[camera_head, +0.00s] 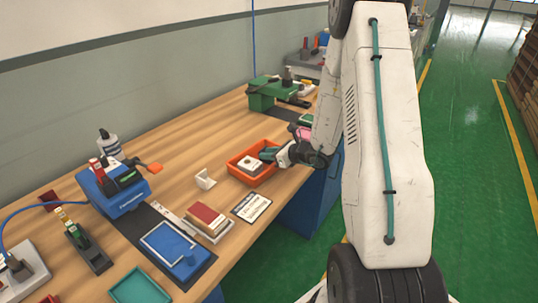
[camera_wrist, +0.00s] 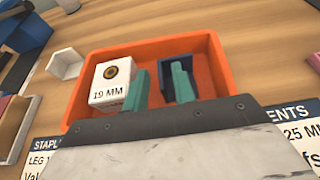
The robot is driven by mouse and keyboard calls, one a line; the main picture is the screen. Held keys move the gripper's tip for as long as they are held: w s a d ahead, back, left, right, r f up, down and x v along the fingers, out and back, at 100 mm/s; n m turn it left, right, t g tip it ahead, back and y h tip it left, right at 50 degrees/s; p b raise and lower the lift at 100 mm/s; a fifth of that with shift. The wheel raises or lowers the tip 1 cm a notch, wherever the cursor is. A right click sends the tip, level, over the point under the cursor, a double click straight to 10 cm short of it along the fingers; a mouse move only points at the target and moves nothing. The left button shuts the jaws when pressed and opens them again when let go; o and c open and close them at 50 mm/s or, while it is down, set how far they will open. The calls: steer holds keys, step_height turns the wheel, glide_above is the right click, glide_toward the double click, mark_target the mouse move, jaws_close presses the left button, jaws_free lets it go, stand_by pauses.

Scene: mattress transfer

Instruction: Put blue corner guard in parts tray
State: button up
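The orange parts tray (camera_head: 233,171) stands near the table's front edge, and its rim fills the middle of the wrist view (camera_wrist: 95,62). The dark blue corner guard (camera_wrist: 200,72) lies inside it on the right, partly hidden behind a teal finger. My gripper (camera_wrist: 159,86) is inside the tray area, low over the guard. Its two teal fingers are apart; the right one overlaps the guard and the left one stands clear of it. In the head view my gripper (camera_head: 268,154) reaches into the tray from the right and hides the guard.
A white corner piece (camera_head: 205,179) stands outside, to the left. Table behind the tray is clear.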

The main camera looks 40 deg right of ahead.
steer(key=v, duration=1.1)
steer(key=shift+s+d+r, duration=0.15)
steer(key=shift+s+r, duration=0.05)
steer(key=s+a+r+n+g+y, duration=0.35)
steer(key=a+r+n, duration=0.25)
steer(key=a+n, duration=0.3)
steer(key=s+a+r+n+g+y, duration=0.2)
steer(key=a+r+n+g, duration=0.35)
steer(key=a, duration=0.55)
steer(key=s+a+r+n+g+h, duration=0.3)
steer(key=s+a+r+n, duration=0.25)
steer(key=s+n, duration=0.4)
steer(key=s+d+r+n+h, duration=0.2)
steer(key=s+r+n+h, duration=0.1)
steer(key=s+n+h, duration=0.4)
steer(key=s+n, duration=0.1)
steer(key=s, duration=0.2)
steer(key=shift+d+t, duration=0.3)
